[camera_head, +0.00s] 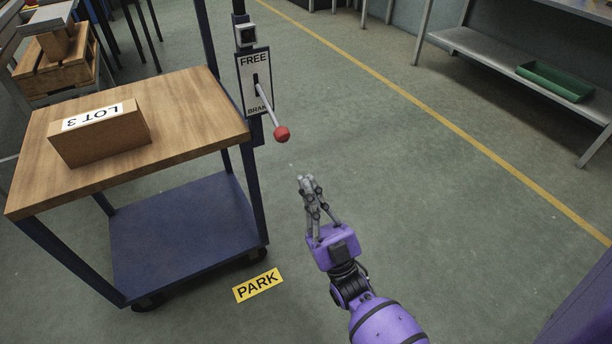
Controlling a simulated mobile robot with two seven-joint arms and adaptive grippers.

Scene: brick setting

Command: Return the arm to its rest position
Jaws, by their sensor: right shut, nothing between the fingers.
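My right gripper (306,182) is shut and empty, in the middle of the head view, with its purple arm (388,322) coming in from the bottom. It is apart from the brake lever (266,108), whose red knob (281,133) is above and left of the fingertips. The lever is mounted on a white plate (254,72) marked FREE at the top and BRAK, partly covered, at the bottom. The lever slants down to the right, with its knob beside the lower end of the plate. My left gripper is not in view.
The cart has a wooden top (190,110), a blue lower shelf (180,235) and a box (100,135) labelled LOT 3. A yellow PARK sign (258,285) lies on the floor. A grey rack (500,58) with a green tray (553,80) stands right. Floor right of the gripper is clear.

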